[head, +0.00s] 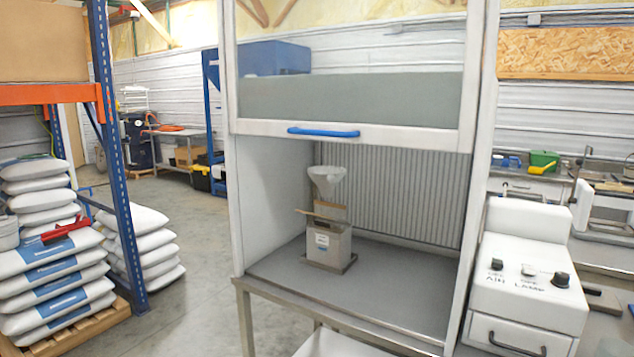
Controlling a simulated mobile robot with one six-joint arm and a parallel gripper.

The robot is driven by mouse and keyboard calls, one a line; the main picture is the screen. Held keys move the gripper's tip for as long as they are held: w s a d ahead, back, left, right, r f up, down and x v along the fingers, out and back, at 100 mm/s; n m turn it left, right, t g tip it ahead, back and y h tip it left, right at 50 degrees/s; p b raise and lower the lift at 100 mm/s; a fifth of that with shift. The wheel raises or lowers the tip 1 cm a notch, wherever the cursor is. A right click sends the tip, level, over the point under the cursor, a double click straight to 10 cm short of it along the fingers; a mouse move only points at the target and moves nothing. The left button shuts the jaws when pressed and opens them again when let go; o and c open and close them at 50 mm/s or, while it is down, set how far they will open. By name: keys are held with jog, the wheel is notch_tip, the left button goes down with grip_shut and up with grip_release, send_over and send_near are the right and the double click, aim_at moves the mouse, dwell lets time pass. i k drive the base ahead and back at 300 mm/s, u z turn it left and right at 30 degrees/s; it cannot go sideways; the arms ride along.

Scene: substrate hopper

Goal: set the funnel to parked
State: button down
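The funnel (327,181) is a pale, translucent cone near the back left inside a white-framed cabinet. It sits upright above a grey hopper box (328,246) that carries a small label. A tan flap or plate (318,214) sticks out to the left between the funnel and the box. I cannot tell whether the funnel rests on the box or on a support behind it. My gripper is not in view.
The cabinet's sash with a blue handle (323,132) is raised, leaving the front open. The grey work surface (392,285) is clear right of the hopper. A control box with knobs (528,270) stands at right. Stacked sacks (50,285) and a blue rack post (113,150) stand left.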

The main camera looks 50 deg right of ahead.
aim_at(326, 177)
jog(key=i, duration=1)
